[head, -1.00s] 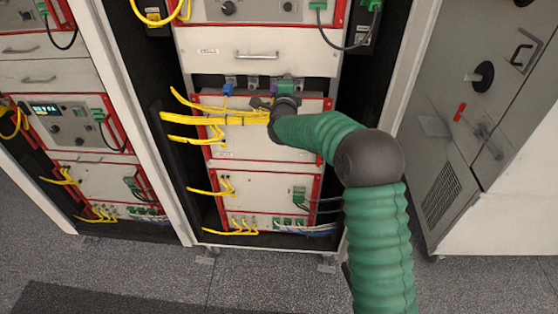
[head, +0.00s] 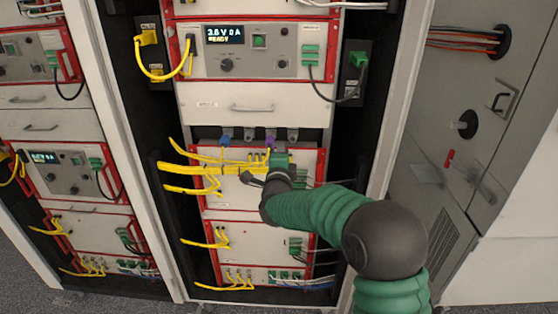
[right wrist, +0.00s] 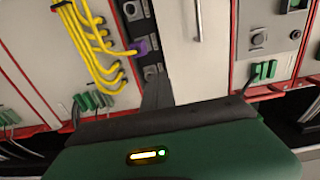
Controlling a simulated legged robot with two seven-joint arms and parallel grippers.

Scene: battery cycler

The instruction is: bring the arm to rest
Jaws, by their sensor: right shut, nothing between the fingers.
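My right arm (head: 320,207) is green with dark joints and reaches from the lower right toward the middle rack. My right gripper (head: 252,179) is in front of the upper white panel with red edges, below a row of connectors, and hides part of the yellow cables. In the right wrist view my dark fingers (right wrist: 158,92) are closed together with nothing between them. A purple connector (right wrist: 143,46) sits just beyond them, apart as far as I can tell. It also shows in the head view (head: 270,138). My left gripper is not in view.
Yellow cables (head: 200,170) stick out left of my gripper. A blue connector (head: 226,134) sits in the same row. A grey cabinet (head: 440,200) stands at the right. Floor shows in front.

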